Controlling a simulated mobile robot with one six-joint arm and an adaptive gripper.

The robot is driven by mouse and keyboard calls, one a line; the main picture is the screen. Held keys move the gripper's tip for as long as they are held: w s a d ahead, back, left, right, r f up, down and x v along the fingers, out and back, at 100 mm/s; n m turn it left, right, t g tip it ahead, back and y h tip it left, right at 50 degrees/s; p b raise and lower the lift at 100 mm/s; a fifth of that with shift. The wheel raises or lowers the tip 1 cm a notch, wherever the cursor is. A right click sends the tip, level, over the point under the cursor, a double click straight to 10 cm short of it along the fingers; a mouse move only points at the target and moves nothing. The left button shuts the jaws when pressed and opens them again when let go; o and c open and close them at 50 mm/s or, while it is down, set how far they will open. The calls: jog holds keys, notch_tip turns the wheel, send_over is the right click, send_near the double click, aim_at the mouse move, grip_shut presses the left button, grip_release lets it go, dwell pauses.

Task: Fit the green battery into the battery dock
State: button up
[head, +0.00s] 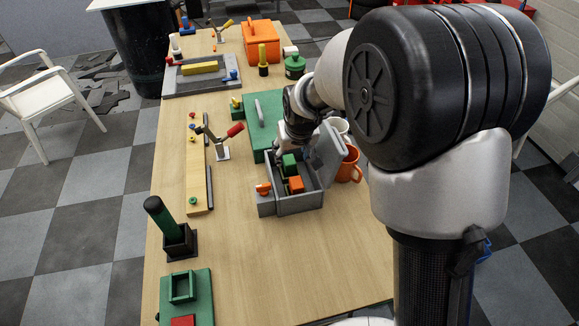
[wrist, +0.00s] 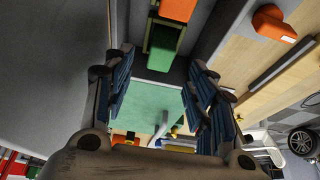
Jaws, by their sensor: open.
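A green block (head: 288,163), which looks like the green battery, sits inside an open grey box (head: 283,205) beside an orange block (head: 296,184). In the wrist view the green block (wrist: 165,47) shows just beyond my fingertips, roughly between their lines. My gripper (wrist: 158,68) is open and empty. In the head view it is above the far end of the box, partly hidden by my arm. A green plate with a raised open frame (head: 182,287) and a red block (head: 183,321) lies at the near left; it may be the battery dock, but I cannot be sure.
The box's raised grey lid (head: 328,152) stands close on the right, with an orange mug (head: 349,165) behind. A green case (head: 262,112) lies beyond the box. A green cylinder (head: 161,215) stands in a black holder at left. The near middle table is clear.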

aim_at(290, 161)
jog(key=b+x, duration=0.2)
jog(key=x, duration=0.4)
jog(key=shift+a+f, duration=0.1)
jog(key=shift+f, duration=0.1)
jog(key=shift+r, duration=0.1)
grip_shut()
dwell(0.4)
